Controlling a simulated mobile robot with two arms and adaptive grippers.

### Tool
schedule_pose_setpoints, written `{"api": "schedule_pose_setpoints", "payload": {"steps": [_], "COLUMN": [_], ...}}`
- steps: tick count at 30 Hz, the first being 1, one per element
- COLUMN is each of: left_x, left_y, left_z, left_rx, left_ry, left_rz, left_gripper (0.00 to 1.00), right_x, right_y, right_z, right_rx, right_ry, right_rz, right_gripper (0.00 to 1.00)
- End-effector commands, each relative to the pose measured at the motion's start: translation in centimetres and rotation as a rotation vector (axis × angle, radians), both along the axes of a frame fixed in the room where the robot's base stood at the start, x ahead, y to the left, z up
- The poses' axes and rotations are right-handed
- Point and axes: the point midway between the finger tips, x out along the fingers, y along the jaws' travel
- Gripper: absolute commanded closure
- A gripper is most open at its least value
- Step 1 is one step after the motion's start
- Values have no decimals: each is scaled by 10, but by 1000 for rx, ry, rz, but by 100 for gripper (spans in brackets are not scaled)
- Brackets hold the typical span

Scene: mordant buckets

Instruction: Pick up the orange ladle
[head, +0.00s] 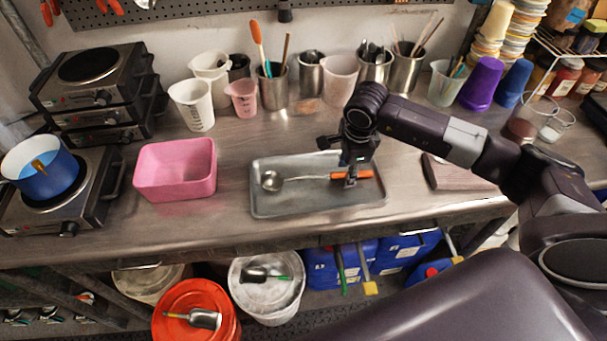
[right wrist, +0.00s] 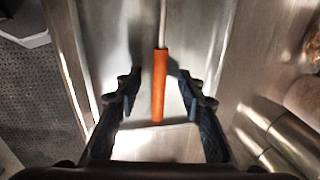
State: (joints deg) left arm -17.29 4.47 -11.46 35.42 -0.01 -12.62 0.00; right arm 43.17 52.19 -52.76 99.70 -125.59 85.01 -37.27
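The orange ladle lies in a shallow metal tray (head: 310,210) on the steel counter. Its round metal bowl (head: 271,181) points left and its orange grip (head: 366,174) points right in the head view. My right gripper (head: 346,178) reaches down over the tray at the ladle's grip end. In the right wrist view the two fingers (right wrist: 160,84) are spread apart, with the orange grip (right wrist: 159,100) between them and a gap on each side. In the head view the gripper partly hides the handle. My left gripper is not in view.
A pink tub (head: 176,172) stands left of the tray and a dark wooden block (head: 455,174) lies right of it. Utensil pots, jugs and cups, including a purple cup (head: 482,84), line the back. Hot plates with a blue pot (head: 45,178) stand at the left.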

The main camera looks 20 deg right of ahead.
Motion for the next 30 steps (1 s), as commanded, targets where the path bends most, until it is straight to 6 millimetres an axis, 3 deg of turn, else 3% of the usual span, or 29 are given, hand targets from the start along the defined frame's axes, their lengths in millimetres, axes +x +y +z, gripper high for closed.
{"api": "schedule_pose_setpoints", "payload": {"steps": [9,19,30], "left_x": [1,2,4], "left_y": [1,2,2], "left_z": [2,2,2], "left_rx": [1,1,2], "left_ry": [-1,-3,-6], "left_rz": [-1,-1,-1], "left_gripper": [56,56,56], "right_x": [1,1,2], "right_y": [0,0,0], "right_z": [-10,-10,-8], "right_rx": [1,1,1], "right_ry": [1,1,-1], "right_rz": [2,1,1], "right_gripper": [64,99,100]}}
